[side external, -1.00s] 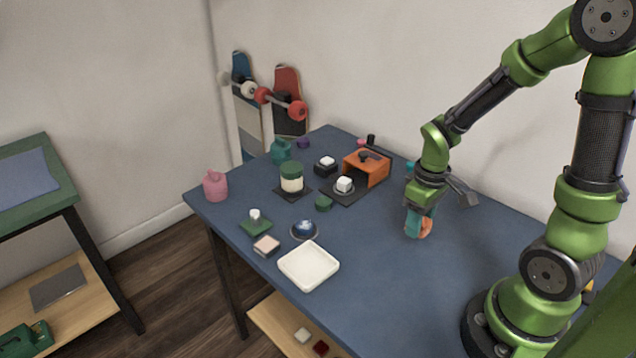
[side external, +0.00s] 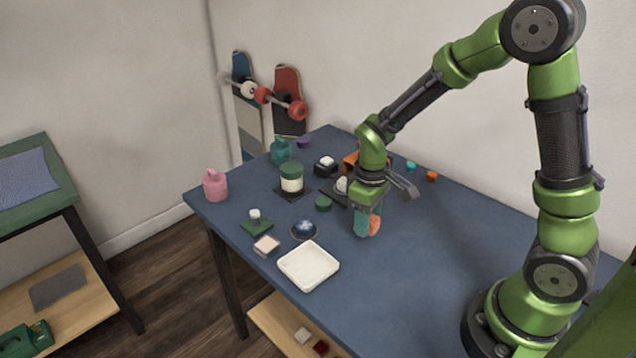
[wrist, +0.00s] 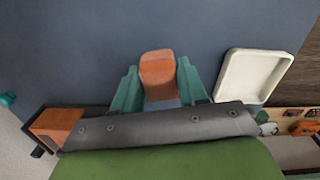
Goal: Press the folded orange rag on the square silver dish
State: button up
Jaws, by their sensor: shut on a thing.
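My gripper (side external: 367,232) has teal fingers and is shut on the folded orange rag (side external: 375,226). In the wrist view the rag (wrist: 157,70) sits between the two fingertips (wrist: 158,86), its rounded end sticking out past them. The gripper points down over the blue table, right of the dishes and apart from them. I cannot clearly make out a square silver dish. A small round silver dish with a bluish middle (side external: 305,230) lies to the gripper's left, and a small square item with a pale top (side external: 266,245) lies beyond it.
A cream square tray (side external: 309,266) lies at the table's front edge. A green-lidded jar (side external: 291,178), a pink bottle (side external: 215,186) and a green pad with a white knob (side external: 256,224) stand farther left. An orange box (side external: 350,162) is partly behind my arm.

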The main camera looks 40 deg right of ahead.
jog(key=r, duration=0.1)
send_over(267, 243)
jog(key=s+d, duration=0.3)
jog(key=d, duration=0.1)
jog(key=shift+r, duration=0.2)
jog(key=w+a+r, duration=0.1)
jog(key=w+a+r+m, duration=0.2)
jog(key=a, duration=0.1)
jog(key=shift+a, duration=0.1)
jog(key=shift+f, duration=2.9)
jog(key=shift+f, duration=0.55)
notch_tip(267, 243, up, 7)
